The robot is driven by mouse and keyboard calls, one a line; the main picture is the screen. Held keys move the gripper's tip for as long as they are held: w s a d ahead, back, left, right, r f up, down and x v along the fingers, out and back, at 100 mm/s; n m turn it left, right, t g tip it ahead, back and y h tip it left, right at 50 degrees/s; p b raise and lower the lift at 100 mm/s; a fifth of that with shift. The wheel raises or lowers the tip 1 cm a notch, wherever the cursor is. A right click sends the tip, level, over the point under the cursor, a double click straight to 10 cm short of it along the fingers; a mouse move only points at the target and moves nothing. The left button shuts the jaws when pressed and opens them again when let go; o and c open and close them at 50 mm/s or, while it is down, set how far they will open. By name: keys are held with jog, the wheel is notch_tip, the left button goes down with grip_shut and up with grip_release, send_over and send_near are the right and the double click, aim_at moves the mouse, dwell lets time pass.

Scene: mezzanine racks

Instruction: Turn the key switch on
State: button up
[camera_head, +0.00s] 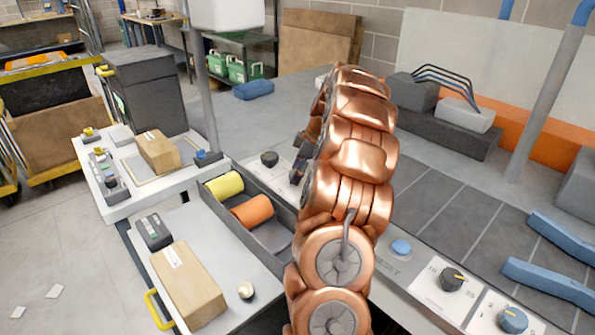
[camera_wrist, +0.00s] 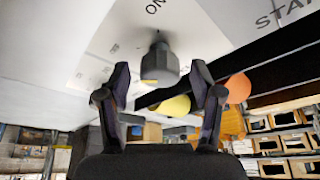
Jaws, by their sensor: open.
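In the wrist view a dark faceted knob-like switch (camera_wrist: 160,62) stands on a white plate marked "ON", with a small yellow mark on its end. My gripper (camera_wrist: 161,74) is open, one dark finger on each side of the switch in the picture. Both fingers look apart from it, and nothing is held. In the head view a dark round knob (camera_head: 270,159) on the white panel is probably this switch. My gripper (camera_head: 298,170) shows there as a dark part just right of it, largely hidden behind my copper arm.
A yellow roll (camera_head: 224,186) and an orange roll (camera_head: 252,211) lie in the grey trough beside the panel. Other knobs (camera_head: 452,279) and a blue button (camera_head: 401,247) sit at the front right. A cardboard box (camera_head: 187,283) lies on the left table. A thin post stands behind the panel.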

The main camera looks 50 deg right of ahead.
jog(key=c, duration=1.1)
jog(key=shift+f+m+b, duration=0.1)
jog(key=shift+m+b, duration=0.2)
jog(key=shift+b, duration=0.05)
jog(key=m+h+b, duration=0.1)
jog(key=m+b, duration=0.1)
jog(key=shift+a+f+m+t, duration=0.1)
jog(key=shift+m+t, duration=0.2)
jog(key=m+h+b, duration=0.2)
jog(key=m+b, duration=0.1)
jog(key=m, duration=0.3)
jog(key=shift+a+b, duration=0.15)
jog(key=shift+b, duration=0.2)
jog(key=m+h+b, duration=0.1)
jog(key=m+h, duration=0.1)
jog(key=m, duration=0.2)
jog(key=shift+m, duration=0.4)
jog(key=shift+r+m+g+h+b, duration=0.1)
jog(key=shift+m+g+h+b, duration=0.2)
jog(key=shift+m, duration=0.7)
jog(key=shift+r+m+g+h+b, duration=0.15)
jog(key=shift+m+g+h, duration=0.25)
jog(key=shift+m, duration=0.6)
jog(key=o, duration=1.1)
jog(key=shift+a, duration=0.1)
